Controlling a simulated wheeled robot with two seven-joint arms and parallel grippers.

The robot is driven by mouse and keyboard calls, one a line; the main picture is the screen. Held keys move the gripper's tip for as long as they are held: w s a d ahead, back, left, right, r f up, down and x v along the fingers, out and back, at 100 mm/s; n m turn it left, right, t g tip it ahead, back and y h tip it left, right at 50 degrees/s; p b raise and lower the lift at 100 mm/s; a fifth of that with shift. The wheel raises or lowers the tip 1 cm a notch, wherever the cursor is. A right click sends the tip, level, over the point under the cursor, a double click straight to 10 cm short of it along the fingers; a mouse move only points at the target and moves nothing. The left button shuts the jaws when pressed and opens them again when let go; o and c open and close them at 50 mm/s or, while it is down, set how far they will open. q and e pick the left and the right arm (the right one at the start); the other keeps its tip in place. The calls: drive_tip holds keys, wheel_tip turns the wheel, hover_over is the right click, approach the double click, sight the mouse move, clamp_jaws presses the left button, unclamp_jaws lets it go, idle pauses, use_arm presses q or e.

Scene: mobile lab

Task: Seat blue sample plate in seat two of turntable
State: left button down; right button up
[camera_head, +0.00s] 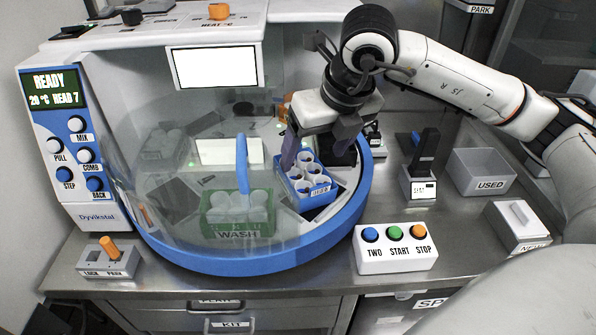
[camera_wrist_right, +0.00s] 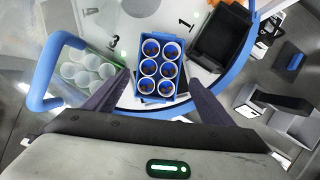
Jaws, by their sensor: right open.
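The blue sample plate (camera_head: 306,184) holds several white-rimmed round wells and rests on the turntable near its front right. It also shows in the right wrist view (camera_wrist_right: 157,70), between and ahead of my finger tips. My right gripper (camera_head: 320,146) is open, its fingers on either side of the plate; I cannot tell whether they touch it. It shows in the wrist view too (camera_wrist_right: 160,88). The turntable (camera_head: 335,218) has a blue rim; in the wrist view the numbers 3 and 1 are printed on its white top (camera_wrist_right: 146,32). The number two is not visible. My left gripper is not in view.
A green WASH rack (camera_head: 237,228) stands behind the clear cover with its blue handle (camera_head: 242,165). A button box (camera_head: 395,249) marked TWO, START and STOP stands in front. A grey USED bin (camera_head: 481,172) and a black-topped stand (camera_head: 421,170) are at right. The display reads READY.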

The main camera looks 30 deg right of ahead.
sight(306, 172)
drive_tip(key=shift+w+f, duration=0.1)
drive_tip(key=shift+f, duration=0.5)
drive_tip(key=shift+w+f, duration=0.15)
drive_tip(key=shift+f, duration=0.15)
drive_tip(key=shift+w+f, duration=0.1)
drive_tip(key=shift+f, duration=0.2)
drive_tip(key=p+x, duration=0.1)
drive_tip(key=x, duration=0.3)
drive_tip(key=shift+a+f, duration=0.1)
drive_tip(key=shift+f, duration=0.1)
drive_tip(key=shift+w+f, duration=0.15)
drive_tip(key=shift+f, duration=0.1)
drive_tip(key=c, duration=0.9)
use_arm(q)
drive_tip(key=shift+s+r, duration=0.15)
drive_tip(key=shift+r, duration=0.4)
use_arm(e)
drive_tip(key=shift+c, duration=0.4)
drive_tip(key=shift+r, duration=0.1)
